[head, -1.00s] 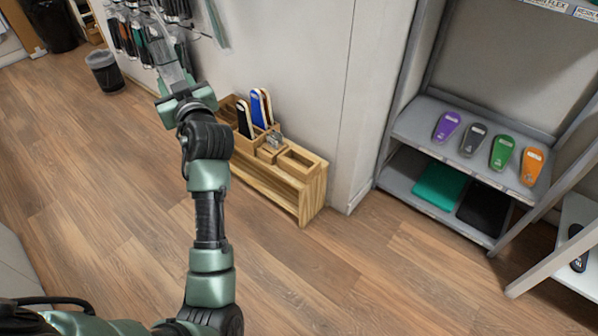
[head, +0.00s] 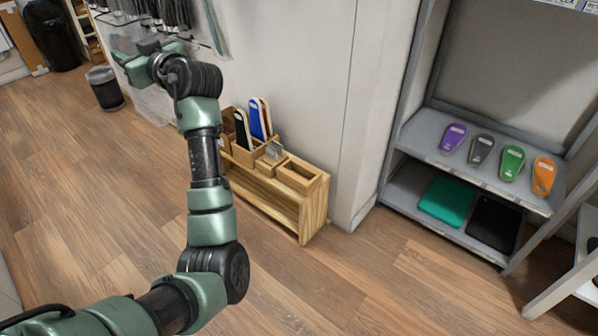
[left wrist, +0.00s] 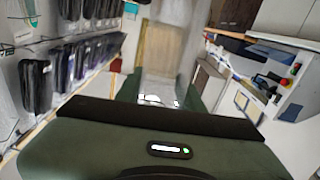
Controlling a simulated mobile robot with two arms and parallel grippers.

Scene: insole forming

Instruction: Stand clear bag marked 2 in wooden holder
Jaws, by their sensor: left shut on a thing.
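My left gripper (head: 138,52) is raised beside the wall at the upper left of the head view. It is shut on a clear bag (head: 148,98), which looks faint and see-through below the gripper. In the left wrist view the clear bag (left wrist: 160,88) shows as a glossy, transparent shape between the dark green fingers. I cannot read a number on it. The wooden holder (head: 305,215) stands on the floor against the wall, right of and below the gripper. It has several compartments, with blue and black insoles upright in the back ones. The front right compartment looks empty.
Packaged dark items (left wrist: 38,85) hang on the wall rack. A dark bin (head: 105,88) stands at the left. A grey shelf (head: 470,175) at the right carries purple, grey, green and orange insoles. The wood floor before the holder is clear.

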